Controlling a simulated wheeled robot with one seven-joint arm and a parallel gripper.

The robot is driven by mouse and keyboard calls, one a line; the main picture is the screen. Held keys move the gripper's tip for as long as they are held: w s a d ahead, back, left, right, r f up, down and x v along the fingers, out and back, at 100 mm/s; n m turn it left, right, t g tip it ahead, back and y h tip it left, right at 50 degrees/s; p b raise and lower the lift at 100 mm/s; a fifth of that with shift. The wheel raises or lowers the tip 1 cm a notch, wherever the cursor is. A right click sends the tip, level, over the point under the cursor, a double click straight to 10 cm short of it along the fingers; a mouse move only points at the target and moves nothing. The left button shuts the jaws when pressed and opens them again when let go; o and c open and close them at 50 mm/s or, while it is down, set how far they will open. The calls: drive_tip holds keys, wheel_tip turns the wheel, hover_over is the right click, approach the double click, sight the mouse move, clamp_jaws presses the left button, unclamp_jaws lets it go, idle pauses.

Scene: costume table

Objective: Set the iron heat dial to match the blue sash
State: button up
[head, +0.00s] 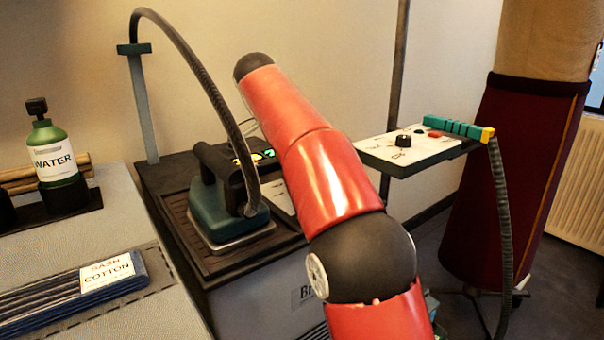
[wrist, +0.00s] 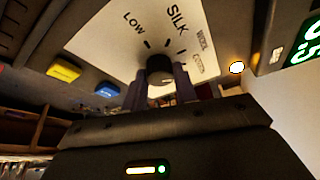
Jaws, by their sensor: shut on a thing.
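The blue sash (head: 40,305) lies folded on the pale table at lower left in the head view. Its label (head: 107,272) reads "SASH COTTON". The teal iron (head: 207,213) rests on its dark stand, left of my arm. In the wrist view my gripper (wrist: 161,82) is shut on the dark, round heat dial (wrist: 160,67), with one finger on each side. The white dial plate (wrist: 110,40) reads "LOW" and "SILK", with smaller words at right that look like wool and cotton. I cannot tell where the dial's pointer is. The head view hides my gripper and this dial behind my arm.
A white panel (head: 378,150) with another black knob (head: 403,140) stands right of my arm. A green water bottle (head: 52,155) stands at left. A hose (head: 190,58) arches over the iron. In the wrist view, yellow (wrist: 63,70) and blue (wrist: 108,90) buttons sit left of the plate.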

drive_tip(key=shift+m+g, duration=0.4)
drive_tip(key=shift+m, duration=0.6)
drive_tip(key=o, duration=1)
drive_tip(key=shift+c, duration=0.2)
